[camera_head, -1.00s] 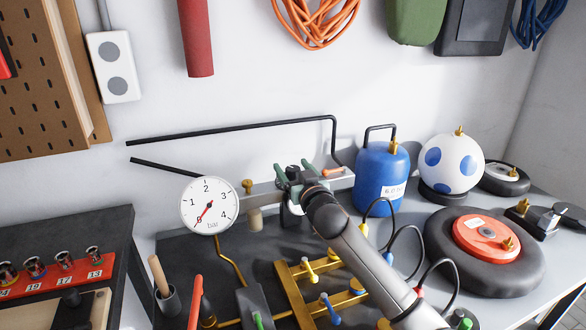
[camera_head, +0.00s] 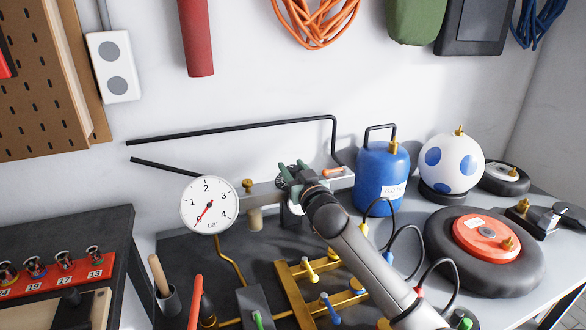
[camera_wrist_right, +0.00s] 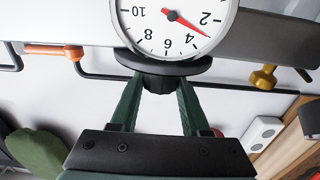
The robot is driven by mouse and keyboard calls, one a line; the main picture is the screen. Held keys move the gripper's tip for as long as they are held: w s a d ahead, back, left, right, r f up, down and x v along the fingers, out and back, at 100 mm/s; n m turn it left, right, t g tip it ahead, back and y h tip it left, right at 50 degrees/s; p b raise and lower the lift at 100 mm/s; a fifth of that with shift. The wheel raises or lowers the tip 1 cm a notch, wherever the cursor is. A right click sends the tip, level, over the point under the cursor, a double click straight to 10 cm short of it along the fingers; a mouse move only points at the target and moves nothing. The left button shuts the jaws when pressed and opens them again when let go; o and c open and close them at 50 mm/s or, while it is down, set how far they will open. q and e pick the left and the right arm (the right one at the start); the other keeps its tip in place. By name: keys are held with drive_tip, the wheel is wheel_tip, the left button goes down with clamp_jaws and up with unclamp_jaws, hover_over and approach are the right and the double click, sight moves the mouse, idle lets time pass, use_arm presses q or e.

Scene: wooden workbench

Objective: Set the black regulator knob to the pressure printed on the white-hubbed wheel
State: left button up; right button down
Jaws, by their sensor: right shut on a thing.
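My right gripper (camera_head: 291,172) reaches the regulator on the grey bar at the back of the bench. In the right wrist view its green fingers (camera_wrist_right: 160,100) are shut on the black regulator knob (camera_wrist_right: 163,72). The regulator's dial (camera_wrist_right: 175,18) appears upside down there, its red needle between 2 and 4. In the head view the gripper mostly hides knob and dial. The white-hubbed wheel (camera_head: 486,181) lies at the back right; its print cannot be read. My left gripper is not in view.
A larger bar gauge (camera_head: 208,205) stands left of the regulator, needle near its low end. A blue tank (camera_head: 382,180), a spotted ball (camera_head: 451,165) and a red-hubbed wheel (camera_head: 458,279) stand right. A yellow manifold (camera_head: 287,285) with hoses lies in front.

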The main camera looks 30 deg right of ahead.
drive_tip(key=shift+r+n+t+y+p, duration=0.15)
drive_tip(key=shift+n+y+p, duration=0.3)
drive_tip(key=shift+y+p, duration=0.3)
drive_tip(key=shift+r+n+t+y+p, duration=0.15)
drive_tip(key=shift+n+y+p, duration=0.3)
drive_tip(key=shift+y+p, duration=0.3)
drive_tip(key=shift+f+n+y+p, duration=0.3)
drive_tip(key=shift+n+y+p, duration=0.35)
drive_tip(key=shift+y, duration=0.25)
drive_tip(key=shift+c, duration=1.9)
unclamp_jaws()
drive_tip(key=shift+s, duration=0.15)
drive_tip(key=s+b, duration=0.1)
drive_tip(key=s, duration=1.1)
drive_tip(key=shift+s, duration=0.15)
